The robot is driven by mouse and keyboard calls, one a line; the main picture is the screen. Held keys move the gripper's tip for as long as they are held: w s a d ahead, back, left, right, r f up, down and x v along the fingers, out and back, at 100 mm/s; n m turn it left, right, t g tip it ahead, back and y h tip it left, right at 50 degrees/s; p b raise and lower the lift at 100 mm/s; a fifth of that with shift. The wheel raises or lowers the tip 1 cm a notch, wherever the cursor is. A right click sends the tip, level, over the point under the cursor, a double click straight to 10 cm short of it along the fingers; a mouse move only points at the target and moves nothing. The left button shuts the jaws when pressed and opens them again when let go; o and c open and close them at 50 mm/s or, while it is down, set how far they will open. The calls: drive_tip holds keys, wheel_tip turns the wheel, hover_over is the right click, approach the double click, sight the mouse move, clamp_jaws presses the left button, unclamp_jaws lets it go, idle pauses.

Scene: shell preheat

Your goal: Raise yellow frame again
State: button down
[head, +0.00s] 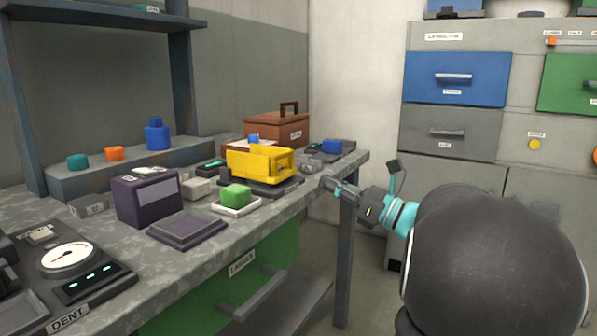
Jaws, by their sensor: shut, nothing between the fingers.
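The yellow frame (262,166) sits low on a dark base (262,188) on the workbench, toward its right end. A small blue piece (254,140) shows just above its top edge. My gripper (326,183) is shut and empty, just off the bench's front edge, to the right of the yellow frame and apart from it. The far side of the frame and its inside are hidden.
A green block (236,194) on a white plate and a purple device (146,199) stand left of the frame. A brown case (277,130) is behind it. A dark unit with a blue block (331,146) stands at the bench's right end. Drawer cabinets (455,148) stand at right.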

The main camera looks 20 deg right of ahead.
sight(261, 161)
drive_tip(key=x, duration=1)
